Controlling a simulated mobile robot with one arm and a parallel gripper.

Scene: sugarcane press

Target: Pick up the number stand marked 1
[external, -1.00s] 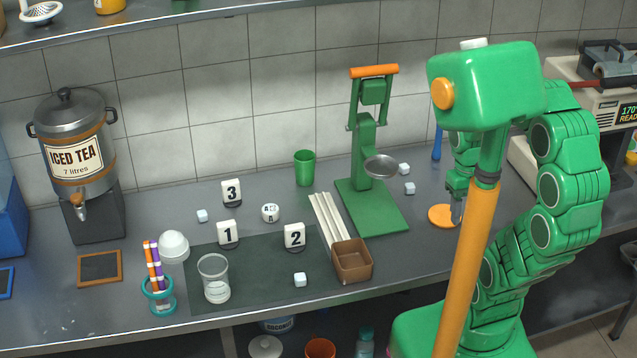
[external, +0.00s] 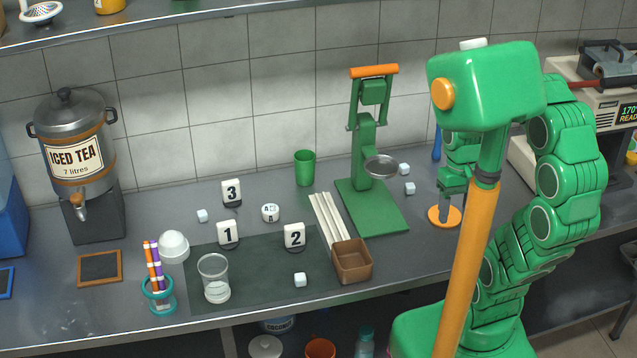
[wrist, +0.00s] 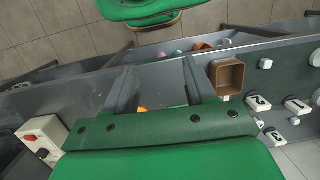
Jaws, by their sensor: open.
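The number stand marked 1 (external: 228,234) is a white block with a black digit on a dark base, upright at the back left of the dark mat. It also shows in the wrist view at the right (wrist: 297,105). Stand 2 (external: 294,237) is to its right and stand 3 (external: 231,193) is behind it. My gripper (external: 446,208) is far to the right of stand 1, above or near an orange disc (external: 445,216). In the wrist view its two fingers (wrist: 155,85) are apart with nothing held between them.
A green press (external: 372,205), white sticks (external: 327,220) and a brown box (external: 352,262) stand between my gripper and stand 1. A clear cup (external: 214,279), a white dome (external: 174,247) and a lettered die (external: 270,212) are near the stand. Several white cubes are scattered about.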

